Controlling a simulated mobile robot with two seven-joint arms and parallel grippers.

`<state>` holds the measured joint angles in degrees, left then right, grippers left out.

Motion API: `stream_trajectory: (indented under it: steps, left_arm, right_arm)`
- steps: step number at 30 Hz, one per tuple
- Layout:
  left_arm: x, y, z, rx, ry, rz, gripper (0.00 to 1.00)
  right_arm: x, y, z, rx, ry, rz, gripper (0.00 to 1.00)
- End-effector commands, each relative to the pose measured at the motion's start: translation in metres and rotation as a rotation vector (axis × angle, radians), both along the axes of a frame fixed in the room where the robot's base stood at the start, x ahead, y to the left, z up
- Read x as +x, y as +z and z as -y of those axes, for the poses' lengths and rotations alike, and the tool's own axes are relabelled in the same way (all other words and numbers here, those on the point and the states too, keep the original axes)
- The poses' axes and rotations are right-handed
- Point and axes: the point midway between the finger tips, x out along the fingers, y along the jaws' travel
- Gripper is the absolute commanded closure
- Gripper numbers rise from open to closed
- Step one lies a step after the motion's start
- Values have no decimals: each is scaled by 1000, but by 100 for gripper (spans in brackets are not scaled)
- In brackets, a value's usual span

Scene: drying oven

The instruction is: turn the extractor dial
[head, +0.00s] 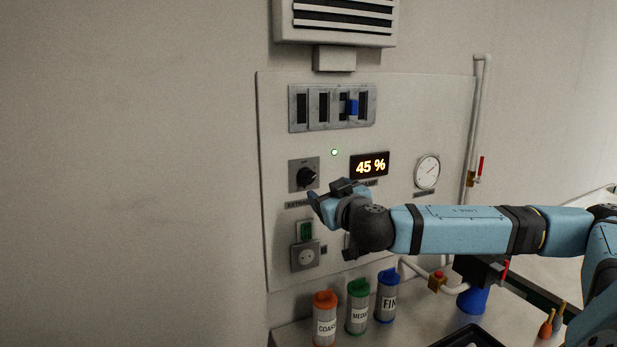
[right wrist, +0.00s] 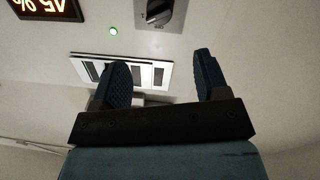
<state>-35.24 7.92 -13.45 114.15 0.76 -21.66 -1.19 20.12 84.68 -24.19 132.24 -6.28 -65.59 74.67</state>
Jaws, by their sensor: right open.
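The extractor dial (head: 306,176) is a black knob on a grey square plate on the white wall panel. A label below it is partly covered by my arm. In the right wrist view the dial (right wrist: 158,13) shows at the top edge, partly cut off, beyond the fingertips. My right gripper (head: 318,203) is just below and to the right of the dial in the head view. Its two fingers (right wrist: 160,78) are spread apart with nothing between them, and they look apart from the dial. My left gripper is not in view.
An orange 45 % display (head: 369,165), a green light (head: 334,152), a slider unit (head: 299,127) and a round gauge (head: 427,172) share the panel. A socket (head: 305,256) sits below. The left wall is bare.

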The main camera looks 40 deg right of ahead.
Motion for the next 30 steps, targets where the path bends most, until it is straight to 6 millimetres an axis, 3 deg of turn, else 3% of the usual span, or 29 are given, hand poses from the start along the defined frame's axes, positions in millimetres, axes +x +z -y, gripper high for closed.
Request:
stream_trajectory:
  steps: [9, 15, 21, 30]
  left_arm:
    - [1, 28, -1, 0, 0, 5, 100]
    - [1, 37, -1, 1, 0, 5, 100]
    - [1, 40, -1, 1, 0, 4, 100]
    - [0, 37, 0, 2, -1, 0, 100]
  right_arm:
    - [64, 4, 24, 5, -1, 1, 32]
    - [95, 3, 37, 1, -1, 0, 32]
    - [110, 0, 42, 1, 0, -2, 32]
    - [111, -1, 43, 0, 1, -2, 32]
